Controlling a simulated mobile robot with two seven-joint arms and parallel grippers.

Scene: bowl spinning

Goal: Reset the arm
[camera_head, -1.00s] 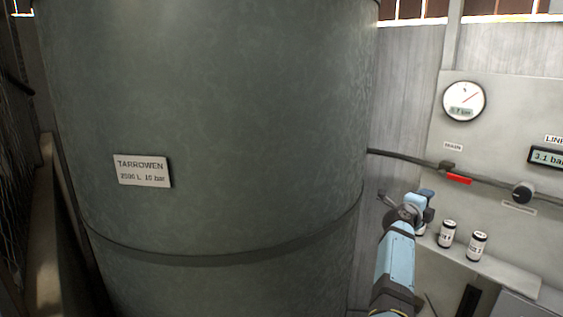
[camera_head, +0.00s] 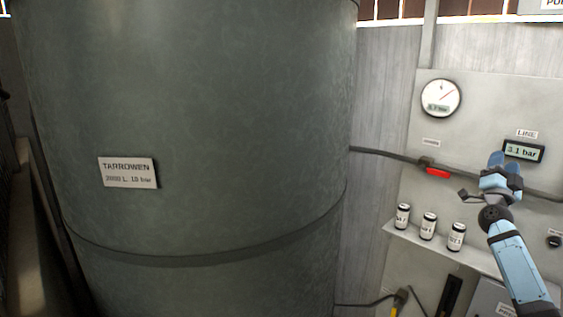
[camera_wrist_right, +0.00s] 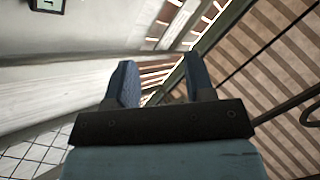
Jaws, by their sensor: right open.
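My right gripper (camera_head: 503,160) is at the right of the head view, in front of the wall panel, below and left of the line display. It is empty. In the right wrist view its two blue fingers (camera_wrist_right: 158,85) stand apart with nothing between them. My light blue right arm comes up from the lower right corner. My left gripper is not in the head view.
A large grey-green tank (camera_head: 190,120) fills the left and middle. The panel (camera_head: 470,100) carries a round gauge (camera_head: 440,98), a 3.1 bar display (camera_head: 523,151), and a red-handled valve (camera_head: 438,173) on a pipe. Three small canisters (camera_head: 428,226) stand on a ledge (camera_head: 470,258).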

